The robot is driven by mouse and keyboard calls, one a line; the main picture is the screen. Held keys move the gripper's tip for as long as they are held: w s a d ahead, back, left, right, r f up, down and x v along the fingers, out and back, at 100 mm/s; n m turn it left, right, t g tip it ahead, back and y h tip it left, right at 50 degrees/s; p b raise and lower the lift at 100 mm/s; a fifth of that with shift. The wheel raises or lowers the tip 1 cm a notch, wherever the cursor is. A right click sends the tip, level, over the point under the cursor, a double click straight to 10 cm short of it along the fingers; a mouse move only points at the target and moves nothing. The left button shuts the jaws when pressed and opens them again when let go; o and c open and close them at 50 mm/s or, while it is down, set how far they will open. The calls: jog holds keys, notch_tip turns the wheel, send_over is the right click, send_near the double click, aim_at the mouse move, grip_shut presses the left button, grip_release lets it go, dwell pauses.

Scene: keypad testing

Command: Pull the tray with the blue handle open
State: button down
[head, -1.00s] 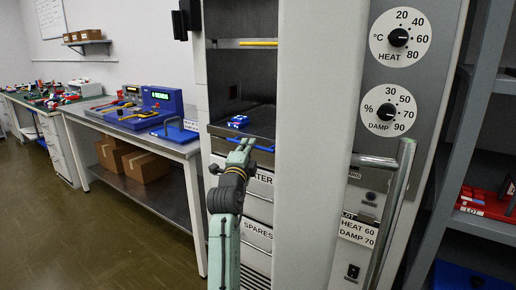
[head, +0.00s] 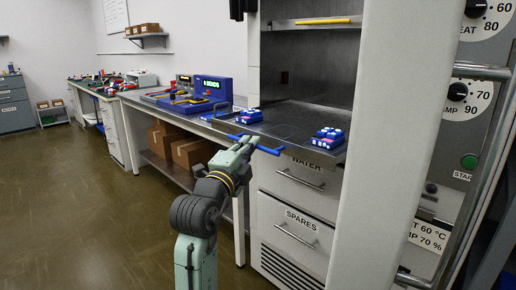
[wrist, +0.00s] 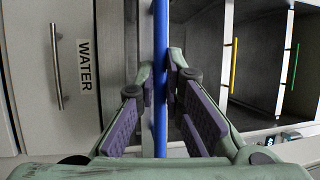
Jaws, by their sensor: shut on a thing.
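The tray (head: 290,120) is a grey metal shelf in the tall cabinet, in the head view. It stands out past the cabinet front, with blue-and-white keypads on it. Its blue handle (head: 270,150) is a bar along its front edge. My gripper (head: 250,143) is at this handle, with its arm reaching up from below. In the wrist view the blue handle (wrist: 160,40) runs upright between the purple-padded fingers of my gripper (wrist: 164,80), which are shut on it. Part of the handle is hidden by the gripper in the head view.
WATER (head: 300,178) and SPARES (head: 295,232) drawers are below the tray. A yellow-handled shelf (head: 315,21) is above. The cabinet door (head: 390,140) stands open at the right. A workbench (head: 195,125) is at the left. Floor is clear at the lower left.

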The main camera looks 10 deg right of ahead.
jog(key=shift+s+a, duration=0.1)
dwell(0.3)
jog(key=c, duration=2)
grip_release()
jog(key=shift+o, duration=0.2)
jog(key=shift+s+a, duration=0.1)
jog(key=v, duration=1.2)
jog(key=shift+f, duration=0.15)
